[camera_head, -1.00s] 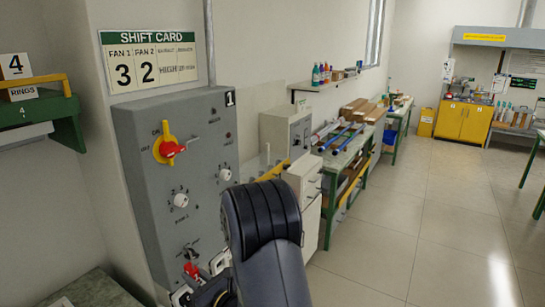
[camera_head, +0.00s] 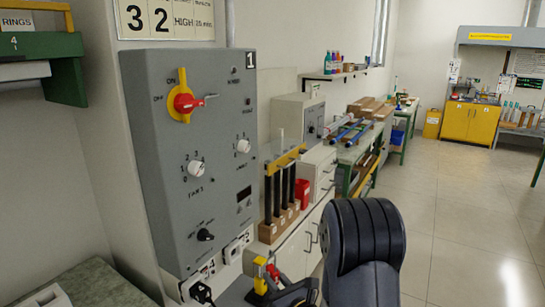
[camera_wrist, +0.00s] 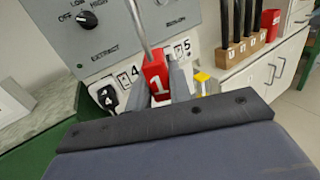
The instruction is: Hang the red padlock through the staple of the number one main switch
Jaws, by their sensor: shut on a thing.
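The red padlock (camera_wrist: 156,79) bears a white 1 and stands upright in the wrist view, its long steel shackle pointing up. My gripper (camera_wrist: 167,84) is shut on its body, with a grey finger beside it. In the head view the padlock (camera_head: 273,272) and my gripper (camera_head: 268,281) are low, right of the panel's bottom edge. The number one main switch (camera_head: 185,103) is a red handle on a yellow plate, high on the grey panel (camera_head: 220,75). A thin metal staple (camera_head: 210,97) juts out at its right. The padlock is well below the staple, not touching it.
Numbered sockets (camera_wrist: 128,76) sit under the panel, one with a black plug (camera_head: 201,292). A wooden block with black rods (camera_head: 280,218) and a red cup (camera_head: 303,194) stand on the white cabinet to the right. The floor (camera_head: 450,230) at right is clear.

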